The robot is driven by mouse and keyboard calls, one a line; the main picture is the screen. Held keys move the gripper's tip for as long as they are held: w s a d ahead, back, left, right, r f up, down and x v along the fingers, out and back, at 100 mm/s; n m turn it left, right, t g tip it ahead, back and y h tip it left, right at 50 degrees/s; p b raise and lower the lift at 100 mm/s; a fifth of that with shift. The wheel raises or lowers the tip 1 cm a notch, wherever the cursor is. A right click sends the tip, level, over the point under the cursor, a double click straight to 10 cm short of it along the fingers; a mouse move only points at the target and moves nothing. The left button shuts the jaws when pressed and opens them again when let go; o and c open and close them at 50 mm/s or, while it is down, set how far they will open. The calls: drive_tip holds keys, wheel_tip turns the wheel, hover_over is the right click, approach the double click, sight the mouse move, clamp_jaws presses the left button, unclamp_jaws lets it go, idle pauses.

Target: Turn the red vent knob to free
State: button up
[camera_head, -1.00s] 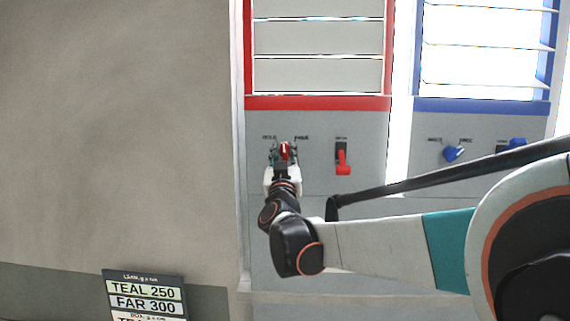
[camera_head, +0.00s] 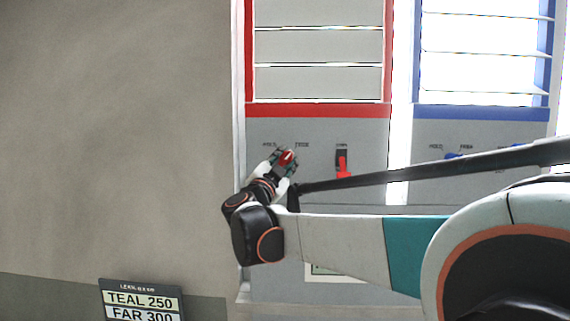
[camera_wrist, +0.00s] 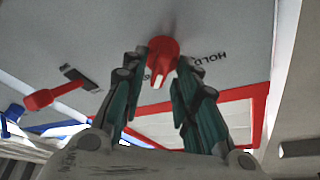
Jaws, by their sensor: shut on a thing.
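The red vent knob (camera_head: 287,158) is on the grey panel below the red-framed louvres, with a HOLD label at its upper left and a FREE label at its upper right. Its pale mark leans up and right, toward the FREE side. My gripper (camera_head: 285,161) is shut on the knob from below, tilted to the right. In the wrist view the red knob (camera_wrist: 163,56) sits between the tips of my two teal fingers, which partly cover it. HOLD is readable to its right there; the other label is mostly hidden behind the knob and a finger.
A red lever (camera_head: 343,166) hangs right of the knob, near my arm. Red-framed louvres (camera_head: 318,110) are above. A sign (camera_head: 141,301) stands lower left, before a bare wall.

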drive_tip(key=shift+r+m+h, duration=0.1)
drive_tip(key=shift+m+h, duration=0.3)
drive_tip(key=shift+m, duration=0.3)
drive_tip(key=o, duration=0.7)
drive_tip(key=shift+y, duration=0.3)
drive_tip(key=shift+s, duration=0.1)
drive_tip(key=v, duration=0.7)
drive_tip(key=shift+a, duration=0.1)
